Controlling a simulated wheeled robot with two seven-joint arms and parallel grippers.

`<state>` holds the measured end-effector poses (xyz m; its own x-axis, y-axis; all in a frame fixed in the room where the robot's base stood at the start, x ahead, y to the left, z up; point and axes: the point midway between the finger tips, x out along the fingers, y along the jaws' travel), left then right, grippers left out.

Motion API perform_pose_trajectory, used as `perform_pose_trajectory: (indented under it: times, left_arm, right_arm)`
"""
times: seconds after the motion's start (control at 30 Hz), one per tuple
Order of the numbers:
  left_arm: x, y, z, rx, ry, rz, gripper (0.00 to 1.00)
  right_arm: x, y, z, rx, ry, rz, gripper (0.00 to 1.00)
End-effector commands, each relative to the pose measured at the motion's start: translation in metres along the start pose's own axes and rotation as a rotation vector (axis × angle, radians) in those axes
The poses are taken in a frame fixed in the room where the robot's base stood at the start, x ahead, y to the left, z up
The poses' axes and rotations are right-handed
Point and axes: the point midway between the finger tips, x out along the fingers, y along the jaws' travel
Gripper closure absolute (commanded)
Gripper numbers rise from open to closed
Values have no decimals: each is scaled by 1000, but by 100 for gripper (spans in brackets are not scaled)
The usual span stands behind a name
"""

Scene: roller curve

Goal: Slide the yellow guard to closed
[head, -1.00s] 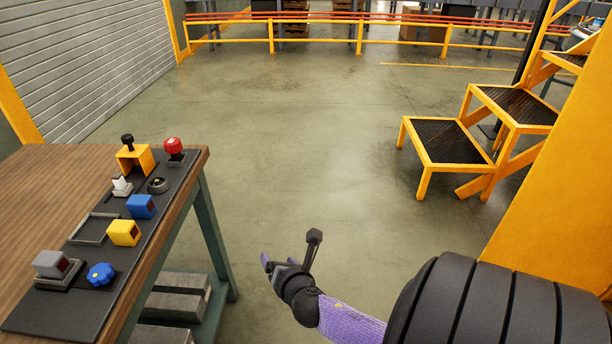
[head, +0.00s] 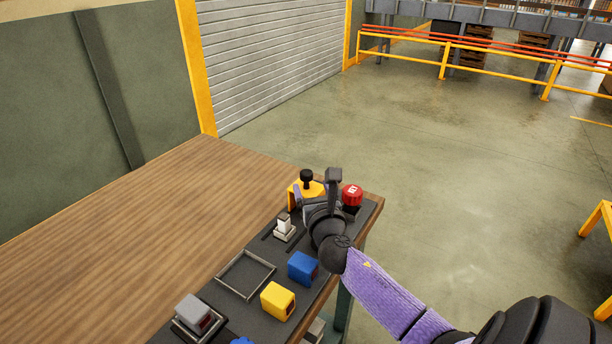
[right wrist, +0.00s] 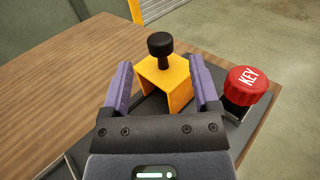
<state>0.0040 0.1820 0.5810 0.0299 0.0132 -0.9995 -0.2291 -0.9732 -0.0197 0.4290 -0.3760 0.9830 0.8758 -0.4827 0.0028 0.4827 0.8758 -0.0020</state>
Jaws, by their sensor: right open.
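The yellow guard (right wrist: 162,82) with a black knob (right wrist: 161,44) on top stands on the black panel near the far end of the bench. It also shows in the head view (head: 294,192), partly hidden behind my right gripper. My right gripper (right wrist: 160,85) is open, with its purple fingers on the left and right of the guard. I cannot tell whether the fingers touch it. In the head view the right gripper (head: 318,195) is over the panel. My left gripper is in no view.
A red KEY knob (right wrist: 248,86) stands close to the right of the right gripper. A white switch (head: 284,226), a blue block (head: 303,268), a yellow block (head: 278,300), a grey block (head: 193,312) and an empty tray (head: 246,273) are on the panel. The wooden bench top (head: 150,230) is clear.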

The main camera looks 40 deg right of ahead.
Motion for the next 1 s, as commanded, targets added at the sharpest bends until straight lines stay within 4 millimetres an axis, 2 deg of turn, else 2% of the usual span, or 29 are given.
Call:
perform_pose_trajectory:
  times: [0.1, 0.23, 0.57, 0.93, 1.0]
  left_arm:
    - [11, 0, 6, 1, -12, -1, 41]
    - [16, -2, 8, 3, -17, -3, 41]
    - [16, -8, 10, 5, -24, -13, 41]
    - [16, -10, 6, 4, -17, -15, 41]
    - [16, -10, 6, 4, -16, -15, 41]
  right_arm:
    - [26, 0, -3, 1, -1, -2, 22]
    - [43, 0, -3, 1, 1, 0, 22]
    - [49, 0, -1, 2, 2, 0, 22]
    - [49, 0, -1, 2, 2, 0, 98]
    - [49, 0, -1, 2, 2, 0, 100]
